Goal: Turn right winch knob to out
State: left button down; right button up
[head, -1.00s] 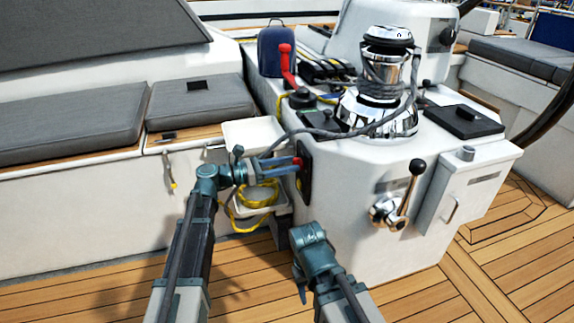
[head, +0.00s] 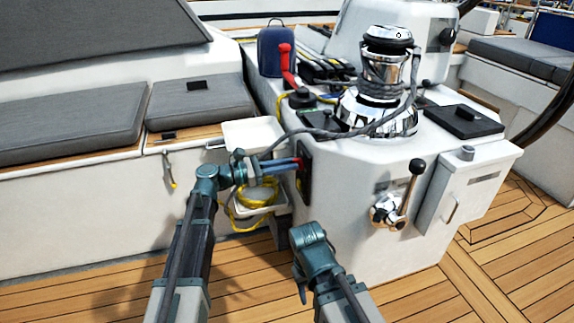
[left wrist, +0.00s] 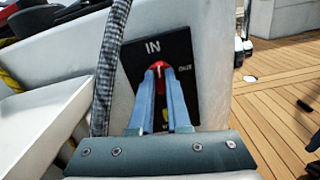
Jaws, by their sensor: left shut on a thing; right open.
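The winch knob is red and sits on a black panel (head: 304,172) on the side of the white console. In the left wrist view the red knob (left wrist: 159,68) is between the fingertips, and the panel (left wrist: 181,58) reads "IN" above it. A smaller label at the right is hard to read, and a yellow mark below is partly hidden by the fingers. My left gripper (head: 298,163) is shut on the knob, reaching it from the left. My right gripper (head: 302,292) is open and empty, low in front of the console, apart from it.
A chrome winch (head: 379,95) wrapped with grey rope stands on the console; the rope passes close above my left gripper. Yellow line (head: 258,194) hangs beneath it. A chrome lever (head: 408,190) sticks out of the console front. The deck (head: 420,290) at the lower right is clear.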

pick_arm(q)
jog(key=shift+s+f+m+b, duration=0.1)
jog(key=shift+f+m, duration=0.05)
jog(key=shift+m, duration=2.5)
jog(key=shift+s+f+m+b, duration=0.1)
jog(key=shift+s+m+b, duration=0.05)
jog(key=shift+m, duration=2.45)
jog(key=shift+s+f+m+b, duration=0.1)
jog(key=shift+f+m, duration=0.05)
jog(key=shift+m, duration=2.8)
jog(key=c, duration=0.9)
grip_release()
jog(key=v, duration=1.3)
jog(key=shift+s+a, duration=0.1)
jog(key=shift+a, duration=0.25)
